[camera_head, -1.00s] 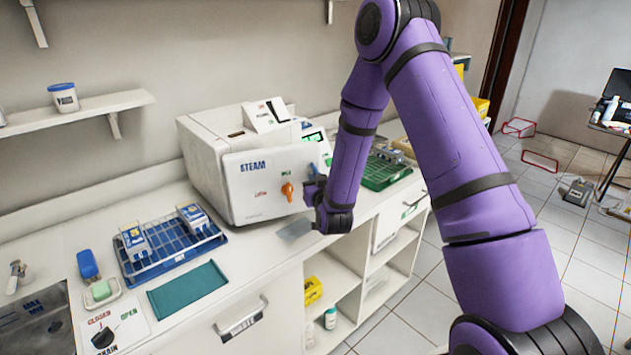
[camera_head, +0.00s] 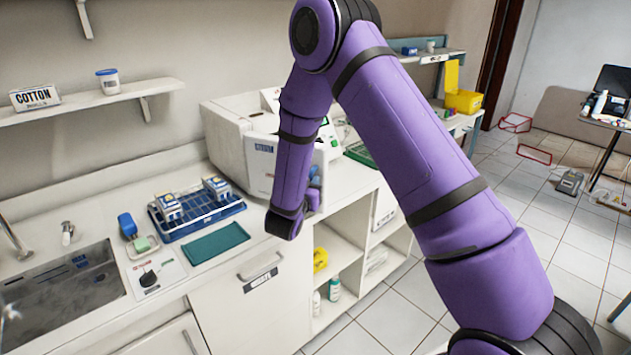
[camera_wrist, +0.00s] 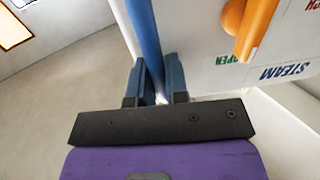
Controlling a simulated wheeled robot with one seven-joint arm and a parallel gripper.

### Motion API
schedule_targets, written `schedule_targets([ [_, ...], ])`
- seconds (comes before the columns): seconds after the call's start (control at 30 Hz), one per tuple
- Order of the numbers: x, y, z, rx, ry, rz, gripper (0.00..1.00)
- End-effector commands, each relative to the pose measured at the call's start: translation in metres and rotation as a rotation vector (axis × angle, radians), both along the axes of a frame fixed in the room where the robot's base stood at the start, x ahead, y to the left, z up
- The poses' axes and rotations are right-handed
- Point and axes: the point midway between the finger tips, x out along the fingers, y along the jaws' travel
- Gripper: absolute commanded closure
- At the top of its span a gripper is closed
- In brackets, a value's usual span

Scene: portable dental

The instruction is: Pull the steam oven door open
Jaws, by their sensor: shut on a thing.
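The white steam oven (camera_head: 222,140) stands on the counter against the wall. Its white door (camera_head: 259,175) faces the room, with part of the STEAM label showing; my arm hides the rest. In the wrist view, the door (camera_wrist: 205,60) carries an orange knob (camera_wrist: 254,25), turned toward the OPEN mark. A blue bar handle (camera_wrist: 145,35) runs along the door's edge. My gripper (camera_wrist: 156,82) is shut on this handle, one finger on each side. In the head view my gripper (camera_head: 314,188) is mostly hidden behind my wrist. I cannot tell how far the door stands from the oven body.
A sink (camera_head: 62,285) is farther left. Open shelves (camera_head: 335,270) are below the counter. The tiled floor at right has free room.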

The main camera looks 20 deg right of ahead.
Motion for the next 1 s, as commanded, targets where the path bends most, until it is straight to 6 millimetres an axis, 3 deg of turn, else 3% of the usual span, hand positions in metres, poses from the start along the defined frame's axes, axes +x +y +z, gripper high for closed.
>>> schedule_targets([
  [0.1,-0.007,0.019,0.000,-0.002,0.000,-0.079,1.00],
  [0.6,-0.029,0.104,0.000,-0.001,0.001,-0.072,1.00],
  [1.0,-0.028,0.132,0.001,-0.001,-0.001,-0.075,1.00],
])
